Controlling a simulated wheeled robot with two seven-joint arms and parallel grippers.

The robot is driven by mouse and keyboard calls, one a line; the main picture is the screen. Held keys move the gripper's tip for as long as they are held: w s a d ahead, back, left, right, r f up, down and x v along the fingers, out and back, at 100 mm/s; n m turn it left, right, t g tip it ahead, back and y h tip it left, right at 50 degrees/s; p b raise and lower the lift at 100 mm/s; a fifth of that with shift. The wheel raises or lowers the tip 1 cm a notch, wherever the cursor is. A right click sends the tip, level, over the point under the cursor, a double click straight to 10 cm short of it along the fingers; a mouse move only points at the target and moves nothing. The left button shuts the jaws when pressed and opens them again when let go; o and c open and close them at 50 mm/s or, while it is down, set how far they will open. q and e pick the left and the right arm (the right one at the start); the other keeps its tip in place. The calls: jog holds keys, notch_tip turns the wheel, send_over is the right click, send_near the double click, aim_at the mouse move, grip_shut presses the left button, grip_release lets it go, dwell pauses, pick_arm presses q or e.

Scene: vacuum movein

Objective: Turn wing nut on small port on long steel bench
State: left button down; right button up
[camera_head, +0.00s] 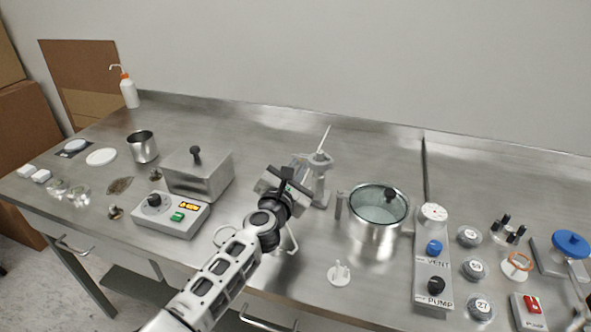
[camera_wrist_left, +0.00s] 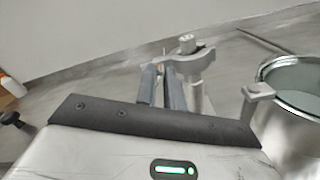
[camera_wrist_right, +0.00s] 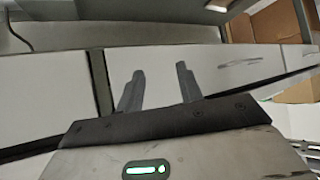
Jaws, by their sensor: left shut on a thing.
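The small port (camera_head: 319,180) is a grey metal post with a clamp ring around its top, standing on the long steel bench (camera_head: 262,128) left of the glass-lidded pot. It also shows in the left wrist view (camera_wrist_left: 187,44). My left gripper (camera_head: 303,165) is at the port's left side, beside the clamp. In the left wrist view its two fingers (camera_wrist_left: 163,78) are close together against the clamp, shut on the wing nut, which the fingers hide. My right gripper (camera_wrist_right: 160,82) is away from the bench top, its fingers apart and empty, and is outside the head view.
The pot (camera_head: 377,220) stands close right of the port, and a control panel (camera_head: 433,258) is beyond it. A steel box (camera_head: 198,176) and a heater unit (camera_head: 170,214) stand left. A white stand (camera_head: 339,274) is in front. The bench behind the port is clear.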

pick_arm(q)
jog(key=shift+m, duration=0.6)
jog(key=c, duration=1.8)
grip_release()
jog(key=shift+s, duration=0.1)
jog(key=v, duration=1.5)
jog(key=shift+s+a, duration=0.15)
jog(key=shift+s, duration=0.2)
